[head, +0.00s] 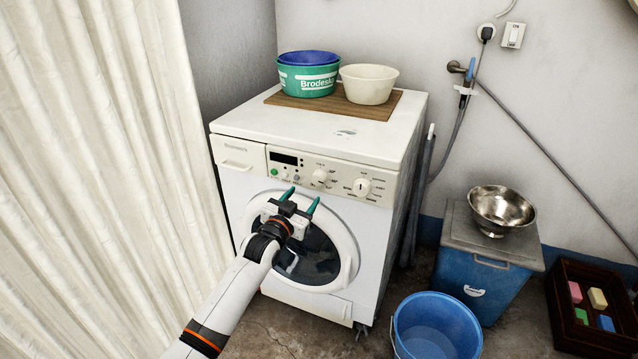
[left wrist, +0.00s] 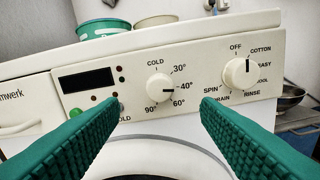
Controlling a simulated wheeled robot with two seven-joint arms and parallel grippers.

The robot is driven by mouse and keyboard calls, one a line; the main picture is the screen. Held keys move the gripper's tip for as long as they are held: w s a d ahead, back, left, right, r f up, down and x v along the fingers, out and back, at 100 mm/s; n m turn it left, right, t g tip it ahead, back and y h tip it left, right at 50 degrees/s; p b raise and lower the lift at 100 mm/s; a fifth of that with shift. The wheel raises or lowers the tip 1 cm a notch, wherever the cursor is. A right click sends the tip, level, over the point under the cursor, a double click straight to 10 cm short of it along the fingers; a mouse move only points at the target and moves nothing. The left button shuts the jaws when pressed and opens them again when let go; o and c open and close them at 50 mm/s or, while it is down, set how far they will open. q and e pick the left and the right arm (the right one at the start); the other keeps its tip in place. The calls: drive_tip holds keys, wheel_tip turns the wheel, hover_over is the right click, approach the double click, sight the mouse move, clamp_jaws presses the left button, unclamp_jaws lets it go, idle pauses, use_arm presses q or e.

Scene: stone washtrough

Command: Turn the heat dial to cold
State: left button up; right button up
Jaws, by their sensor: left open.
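The heat dial (head: 319,175) is a cream knob on the washing machine's front panel. In the left wrist view the heat dial (left wrist: 160,87) has labels COLD, 30°, 40°, 60° and 90° around it. Its dark mark appears to point right, toward 40°, with COLD at the upper left. My left gripper (head: 301,196) is open and empty, in front of the machine just below the panel. In the left wrist view its green fingers (left wrist: 160,103) stand to either side of the dial, apart from it. My right gripper is not in view.
A second dial (left wrist: 241,73), marked OFF, COTTON, RINSE and SPIN, sits right of the heat dial. A dark display (left wrist: 86,80) is to its left. The round door (head: 312,255) is below. A blue bucket (head: 437,328) stands on the floor at right; a cream curtain (head: 95,180) hangs left.

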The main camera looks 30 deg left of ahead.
sight(317, 180)
use_arm(q)
drive_tip(key=w, duration=0.2)
drive_tip(key=w+b, duration=0.1)
drive_tip(key=w, duration=0.4)
drive_tip(key=shift+w+a+f+b, duration=0.1)
drive_tip(key=shift+w+a+b, duration=0.05)
drive_tip(key=shift+a+b, duration=0.15)
drive_tip(key=shift+w, duration=0.55)
drive_tip(key=c, duration=1)
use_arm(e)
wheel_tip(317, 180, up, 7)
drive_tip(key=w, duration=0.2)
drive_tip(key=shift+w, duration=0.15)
